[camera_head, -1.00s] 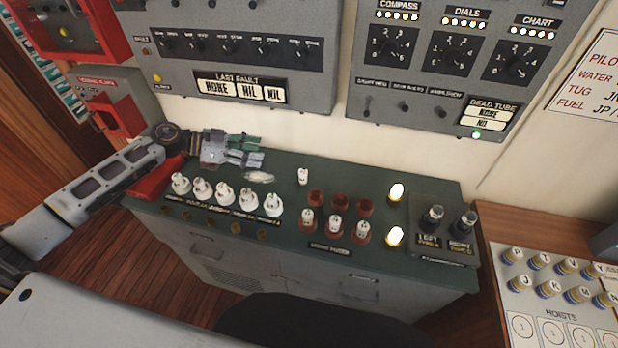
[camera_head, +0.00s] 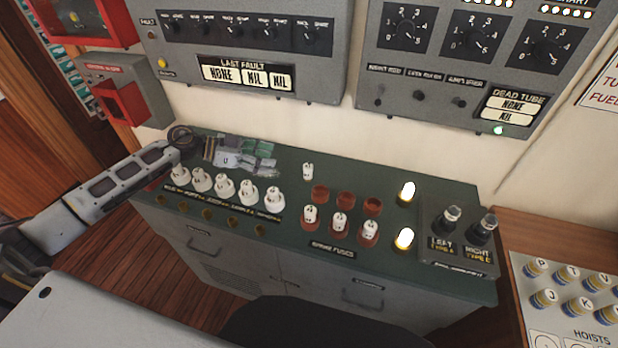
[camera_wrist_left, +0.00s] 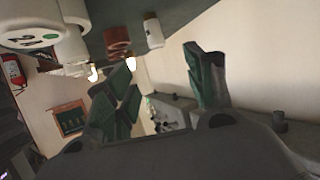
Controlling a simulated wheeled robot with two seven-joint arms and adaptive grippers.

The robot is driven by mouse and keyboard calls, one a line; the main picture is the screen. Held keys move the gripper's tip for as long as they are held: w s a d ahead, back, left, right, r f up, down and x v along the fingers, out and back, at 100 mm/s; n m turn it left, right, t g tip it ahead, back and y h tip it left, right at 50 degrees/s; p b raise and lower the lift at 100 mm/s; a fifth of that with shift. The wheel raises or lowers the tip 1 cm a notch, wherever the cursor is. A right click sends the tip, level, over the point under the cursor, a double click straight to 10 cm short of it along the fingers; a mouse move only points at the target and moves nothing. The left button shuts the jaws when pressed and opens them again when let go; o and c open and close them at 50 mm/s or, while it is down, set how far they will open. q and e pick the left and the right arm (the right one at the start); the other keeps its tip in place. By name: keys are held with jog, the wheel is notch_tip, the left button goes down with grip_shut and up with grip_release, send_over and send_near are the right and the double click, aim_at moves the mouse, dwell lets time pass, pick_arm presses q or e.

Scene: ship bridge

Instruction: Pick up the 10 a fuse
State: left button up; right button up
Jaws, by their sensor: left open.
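I cannot read which fuse is marked 10 A. Several white fuses (camera_head: 224,188) stand in a row at the left of the green console top. A lone white fuse (camera_head: 307,171) stands upright behind the red sockets (camera_head: 346,199); three more white fuses (camera_head: 340,223) stand in the front sockets. My left gripper (camera_head: 264,156) is open and empty over the back left of the console, behind the row and left of the lone fuse. In the left wrist view its fingers (camera_wrist_left: 165,88) are spread. A large white fuse (camera_wrist_left: 38,25) shows close at top left there. My right gripper is out of view.
Two lit lamps (camera_head: 405,192) and a grey box with two dark knobs (camera_head: 466,233) are at the console's right. Wall panels (camera_head: 255,50) rise behind. A hoist panel (camera_head: 570,295) stands at the lower right. The console's back edge middle is clear.

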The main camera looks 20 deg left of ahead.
pick_arm(q)
jog(key=shift+f+b, duration=0.5)
jog(key=shift+f, duration=0.3)
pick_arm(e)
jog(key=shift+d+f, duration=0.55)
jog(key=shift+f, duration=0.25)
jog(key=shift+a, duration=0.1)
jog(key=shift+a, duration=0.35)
pick_arm(q)
jog(key=shift+w+d, duration=0.1)
jog(key=shift+d, duration=0.05)
send_near(308, 172)
jog(key=shift+w+d+f+p, duration=0.1)
jog(key=shift+w+d+f, duration=0.2)
jog(key=shift+w, duration=0.25)
jog(key=shift+w+d+f+p, duration=0.15)
jog(key=shift+w+d+f, duration=0.1)
jog(key=shift+w+d, duration=0.25)
jog(key=shift+w+d+f+p, duration=0.1)
jog(key=shift+w+d+f, duration=0.2)
jog(key=shift+w, duration=0.3)
jog(key=shift+w+d+f, duration=0.15)
jog(key=shift+w+d, duration=0.1)
jog(key=shift+d, duration=0.3)
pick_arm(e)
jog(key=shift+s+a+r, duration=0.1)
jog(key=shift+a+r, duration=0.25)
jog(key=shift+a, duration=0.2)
